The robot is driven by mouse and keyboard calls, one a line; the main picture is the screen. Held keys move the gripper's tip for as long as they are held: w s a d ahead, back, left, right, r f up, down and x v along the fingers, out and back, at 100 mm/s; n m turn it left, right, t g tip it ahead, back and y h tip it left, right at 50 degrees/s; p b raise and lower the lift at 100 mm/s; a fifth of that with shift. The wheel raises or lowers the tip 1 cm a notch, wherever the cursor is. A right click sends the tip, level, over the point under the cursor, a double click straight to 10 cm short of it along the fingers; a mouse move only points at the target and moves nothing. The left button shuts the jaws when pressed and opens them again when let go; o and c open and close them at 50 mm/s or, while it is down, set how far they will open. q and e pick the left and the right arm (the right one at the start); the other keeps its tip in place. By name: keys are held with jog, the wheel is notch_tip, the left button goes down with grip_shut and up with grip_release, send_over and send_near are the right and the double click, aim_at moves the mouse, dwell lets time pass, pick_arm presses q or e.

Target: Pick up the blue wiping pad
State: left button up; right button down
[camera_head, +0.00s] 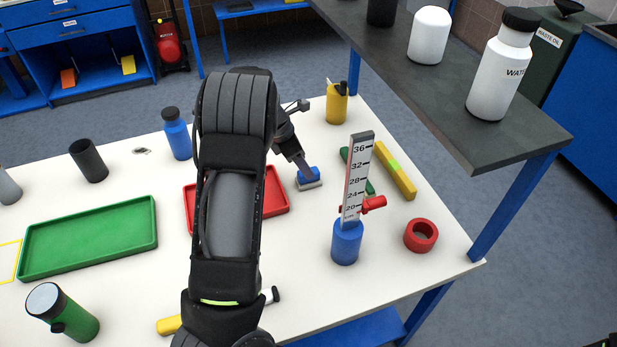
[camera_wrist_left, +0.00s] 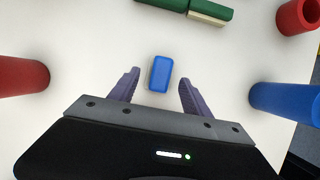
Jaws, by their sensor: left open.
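The blue wiping pad (camera_head: 308,175) lies on the white table, right of the red tray; it has a blue top and a pale lower edge. In the left wrist view the pad (camera_wrist_left: 160,74) sits near the centre, between the spread fingers of my left gripper (camera_wrist_left: 159,78). The gripper is open, with a gap visible on each side of the pad. In the head view my left gripper (camera_head: 303,167) is over the pad and partly hidden.
The blue-based height gauge (camera_head: 346,242), red ring (camera_head: 421,236), green brush (camera_head: 358,168) and yellow bar (camera_head: 395,171) stand or lie to the right. A red tray (camera_head: 277,190) is to the left, partly behind my arm. A dark shelf (camera_head: 440,110) overhangs at right.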

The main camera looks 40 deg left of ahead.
pick_arm(q)
jog(key=x, duration=0.4)
jog(key=shift+d+f+p, duration=0.1)
jog(key=shift+f+p, duration=0.25)
jog(key=shift+p, duration=0.05)
jog(key=shift+c, duration=0.4)
jog(key=c, duration=1.1)
